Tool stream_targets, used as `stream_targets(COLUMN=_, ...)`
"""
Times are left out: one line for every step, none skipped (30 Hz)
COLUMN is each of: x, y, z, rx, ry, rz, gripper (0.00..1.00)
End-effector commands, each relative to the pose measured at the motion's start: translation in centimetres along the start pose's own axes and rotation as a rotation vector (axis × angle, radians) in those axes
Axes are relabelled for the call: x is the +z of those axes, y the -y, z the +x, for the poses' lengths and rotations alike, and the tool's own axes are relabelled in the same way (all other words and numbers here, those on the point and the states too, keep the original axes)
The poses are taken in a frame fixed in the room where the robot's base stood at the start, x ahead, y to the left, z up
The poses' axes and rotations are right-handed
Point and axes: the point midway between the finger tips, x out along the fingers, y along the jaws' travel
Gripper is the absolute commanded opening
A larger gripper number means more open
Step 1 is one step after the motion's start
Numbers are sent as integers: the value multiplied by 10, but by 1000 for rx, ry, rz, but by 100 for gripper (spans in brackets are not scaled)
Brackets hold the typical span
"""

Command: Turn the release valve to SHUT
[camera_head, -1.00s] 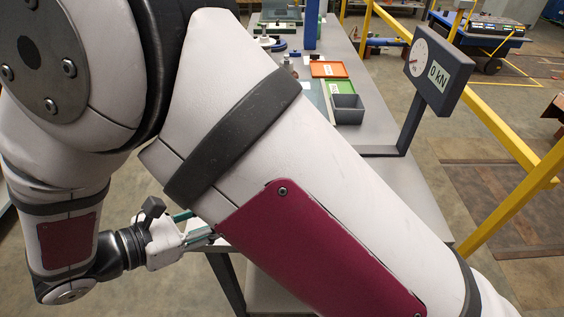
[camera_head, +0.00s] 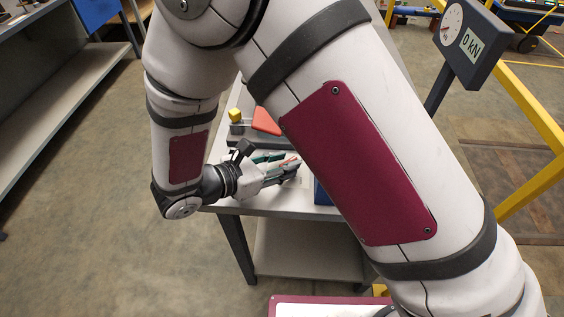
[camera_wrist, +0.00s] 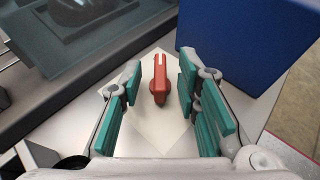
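The release valve's red handle (camera_wrist: 160,72) shows in the wrist view, on a round red hub over a pale diamond-shaped plate (camera_wrist: 160,130). The handle points away from my wrist, nearly straight up the picture. My gripper (camera_wrist: 160,88) is open, with one teal-padded finger on each side of the handle and gaps on both sides. In the head view my gripper (camera_head: 286,168) is low over the near end of the grey table (camera_head: 262,208), and a thin bit of red shows at its fingers. No SHUT marking is readable.
A blue block (camera_wrist: 245,40) stands close to the right finger. A dark grey fixture (camera_wrist: 85,30) lies at the upper left. In the head view, a yellow knob (camera_head: 236,115) and a gauge display reading 0 kN (camera_head: 466,40) stand beyond. My arm hides much of the table.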

Motion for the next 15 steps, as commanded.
stream_targets(x=0, y=0, z=1, rx=0, ry=0, rz=0, gripper=30)
stream_targets(x=0, y=0, z=2, rx=1, ry=0, rz=0, gripper=30)
stream_targets(x=0, y=0, z=2, rx=1, ry=0, rz=0, gripper=30)
stream_targets(x=0, y=0, z=2, rx=1, ry=0, rz=0, gripper=30)
stream_targets(x=0, y=0, z=2, rx=1, ry=0, rz=0, gripper=30)
stream_targets(x=0, y=0, z=2, rx=1, ry=0, rz=0, gripper=30)
stream_targets(x=0, y=0, z=2, rx=1, ry=0, rz=0, gripper=30)
stream_targets(x=0, y=0, z=2, rx=1, ry=0, rz=0, gripper=30)
stream_targets(x=0, y=0, z=2, rx=1, ry=0, rz=0, gripper=25)
stream_targets(x=0, y=0, z=2, rx=1, ry=0, rz=0, gripper=19)
stream_targets(x=0, y=0, z=2, rx=1, ry=0, rz=0, gripper=12)
stream_targets(x=0, y=0, z=2, rx=0, ry=0, rz=0, gripper=3)
stream_targets(x=0, y=0, z=2, rx=1, ry=0, rz=0, gripper=0)
stream_targets(x=0, y=0, z=2, rx=1, ry=0, rz=1, gripper=0)
stream_targets(x=0, y=0, z=2, rx=2, ry=0, rz=1, gripper=0)
